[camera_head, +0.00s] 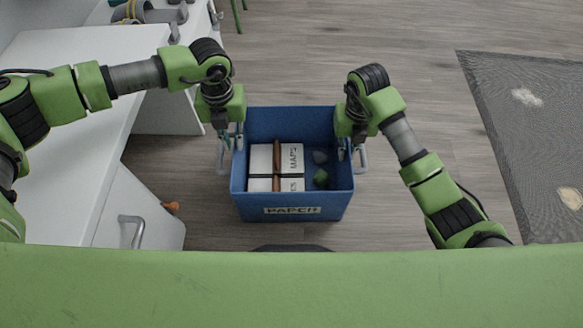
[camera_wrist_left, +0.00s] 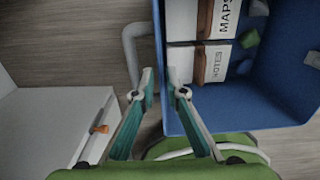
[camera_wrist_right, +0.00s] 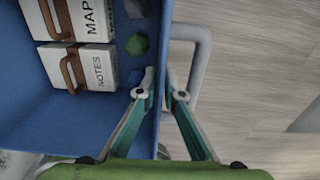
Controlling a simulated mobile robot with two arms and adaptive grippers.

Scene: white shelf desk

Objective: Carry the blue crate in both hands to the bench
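The blue crate (camera_head: 292,211), with a "PAPER" label on its front, is upright between my two arms in the head view. White boxes marked MAPS (camera_wrist_left: 200,20) and NOTES (camera_wrist_left: 212,62), with brown straps, lie in it beside a green lump (camera_head: 321,178) and a grey lump (camera_head: 320,156). My left gripper (camera_wrist_left: 162,82) is shut on the crate's left wall. My right gripper (camera_wrist_right: 161,80) is shut on its right wall. Each wall runs between the fingers, next to a grey side handle (camera_wrist_right: 202,60). The crate's underside is hidden.
A white desk (camera_head: 75,60), perhaps the bench, stands at left with grey items (camera_head: 150,13) at its far end. A white cabinet (camera_head: 145,205) with a grey handle is below. A dark mat (camera_head: 520,120) lies at right. Wooden floor beyond the crate is clear.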

